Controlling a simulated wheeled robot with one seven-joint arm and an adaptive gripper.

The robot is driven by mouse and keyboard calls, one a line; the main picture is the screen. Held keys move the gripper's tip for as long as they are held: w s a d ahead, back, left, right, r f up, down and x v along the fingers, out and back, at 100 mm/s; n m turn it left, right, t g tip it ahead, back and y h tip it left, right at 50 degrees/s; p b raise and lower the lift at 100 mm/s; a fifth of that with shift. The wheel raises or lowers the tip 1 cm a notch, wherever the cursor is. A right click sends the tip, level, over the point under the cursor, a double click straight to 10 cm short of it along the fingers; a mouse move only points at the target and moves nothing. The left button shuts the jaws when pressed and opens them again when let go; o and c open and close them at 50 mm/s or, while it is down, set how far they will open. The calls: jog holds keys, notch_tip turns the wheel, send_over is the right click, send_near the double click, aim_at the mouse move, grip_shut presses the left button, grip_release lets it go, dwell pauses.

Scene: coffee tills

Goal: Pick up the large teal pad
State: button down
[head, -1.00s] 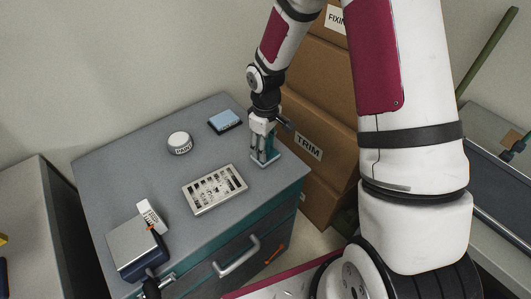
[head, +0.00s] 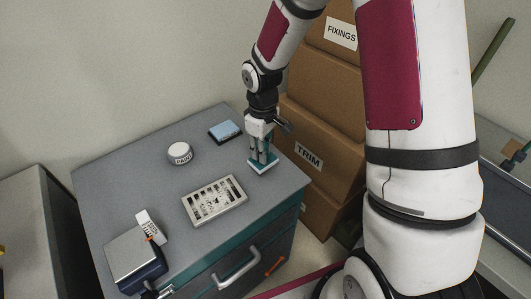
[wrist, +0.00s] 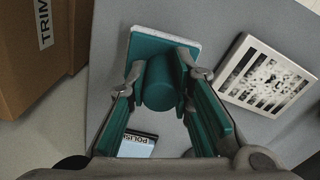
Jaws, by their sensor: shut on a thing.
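The large teal pad (wrist: 163,42) has a teal back, a rounded teal grip and a pale edge. In the head view the pad (head: 264,167) is near the right edge of the grey cabinet top. My gripper (wrist: 163,78) is shut on the pad's grip, with one finger on each side. In the head view my gripper (head: 261,150) points down above the pad's base. I cannot tell whether the pad touches the top or is slightly above it.
A patterned white tray (head: 188,207) lies close by. A blue-topped POLISH box (head: 225,130), a round PAINT tin (head: 180,153) and a scale-like device (head: 132,258) also stand on the cabinet top (head: 110,190). Cardboard boxes (head: 312,132) are stacked to the right.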

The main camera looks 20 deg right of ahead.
jog(key=s+a, duration=0.2)
jog(key=a, duration=0.2)
jog(key=s+a, duration=0.3)
jog(key=a, duration=0.1)
jog(key=s+a+r+b, duration=0.1)
jog(key=s+a, duration=0.2)
jog(key=a, duration=0.1)
jog(key=shift+a, duration=0.15)
